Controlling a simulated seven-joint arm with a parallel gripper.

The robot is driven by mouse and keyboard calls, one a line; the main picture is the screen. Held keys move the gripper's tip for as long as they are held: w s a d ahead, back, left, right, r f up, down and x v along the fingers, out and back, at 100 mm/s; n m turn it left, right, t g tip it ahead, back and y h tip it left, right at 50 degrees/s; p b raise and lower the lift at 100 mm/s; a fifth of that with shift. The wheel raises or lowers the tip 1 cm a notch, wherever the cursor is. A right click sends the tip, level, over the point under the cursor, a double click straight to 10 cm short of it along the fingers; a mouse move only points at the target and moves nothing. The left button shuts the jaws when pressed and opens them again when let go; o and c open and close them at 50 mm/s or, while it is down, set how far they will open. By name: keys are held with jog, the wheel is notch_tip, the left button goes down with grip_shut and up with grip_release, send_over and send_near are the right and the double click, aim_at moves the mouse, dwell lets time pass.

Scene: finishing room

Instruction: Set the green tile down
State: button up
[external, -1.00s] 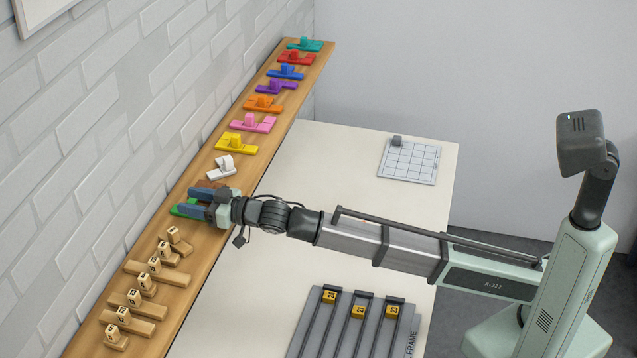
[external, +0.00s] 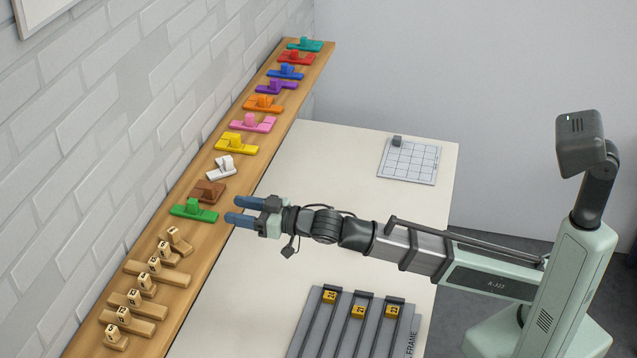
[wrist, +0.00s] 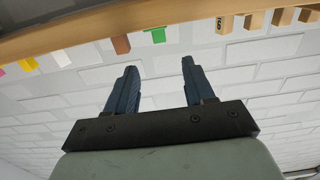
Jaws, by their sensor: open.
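The green tile (external: 194,211) lies on the wooden shelf in the external view, its knob upward, between the brown tile and the wooden numbered blocks. In the wrist view the green tile (wrist: 155,36) shows at the top, beyond my fingers. My gripper (external: 241,210) is open and empty, to the right of the green tile and apart from it, just off the shelf's edge. Its two blue fingers (wrist: 158,85) stand wide apart in the wrist view with nothing between them.
The wooden shelf (external: 222,189) runs along the brick wall. A brown tile (external: 207,191) lies close behind the green one; more coloured tiles follow. Wooden numbered blocks (external: 141,305) stand in front. A gridded board (external: 409,163) and a grey frame (external: 345,330) lie on the white table (external: 300,165).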

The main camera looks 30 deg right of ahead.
dwell(0.3)
notch_tip(320, 180, up, 10)
jog(key=w+a+m, duration=0.1)
jog(key=w+m, duration=0.1)
jog(key=n+g+h, duration=0.2)
jog(key=g+h, duration=0.1)
send_near(194, 201)
jog(key=x, duration=1.2)
jog(key=shift+w+a+f, duration=0.1)
jog(key=shift+w+a, duration=0.05)
jog(key=shift+a, duration=0.05)
jog(key=shift+c, duration=0.4)
grip_shut()
